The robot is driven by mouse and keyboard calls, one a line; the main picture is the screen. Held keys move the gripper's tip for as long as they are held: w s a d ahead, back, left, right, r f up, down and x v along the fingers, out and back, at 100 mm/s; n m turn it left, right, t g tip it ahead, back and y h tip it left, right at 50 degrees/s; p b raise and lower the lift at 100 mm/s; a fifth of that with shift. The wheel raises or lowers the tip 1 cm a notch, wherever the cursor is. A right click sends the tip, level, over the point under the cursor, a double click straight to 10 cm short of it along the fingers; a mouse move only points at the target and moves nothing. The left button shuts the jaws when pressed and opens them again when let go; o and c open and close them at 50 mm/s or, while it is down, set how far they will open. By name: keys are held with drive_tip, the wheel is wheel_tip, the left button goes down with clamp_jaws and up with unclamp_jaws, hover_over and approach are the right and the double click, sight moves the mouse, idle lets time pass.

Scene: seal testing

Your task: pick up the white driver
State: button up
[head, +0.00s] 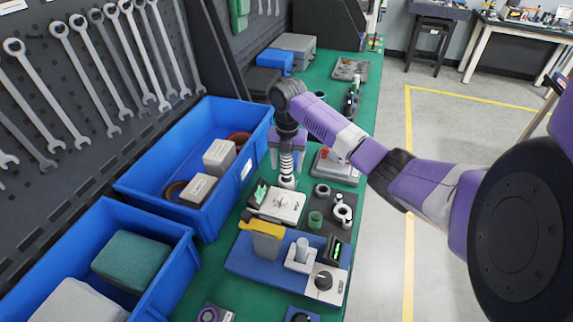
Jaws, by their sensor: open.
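Another pale upright piece (301,252) stands on a blue base (240,264), nearer to me and apart from the gripper.
Blue bins (165,238) stand on the left, below a pegboard with wrenches (75,62). A yellow-topped grey block (265,238) stands on the blue base. The floor (450,130) at right is clear.

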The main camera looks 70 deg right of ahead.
drive_tip(key=shift+c, duration=0.2)
clamp_jaws()
drive_tip(key=shift+r, duration=0.15)
wheel_tip(320, 180, up, 20)
idle(0.6)
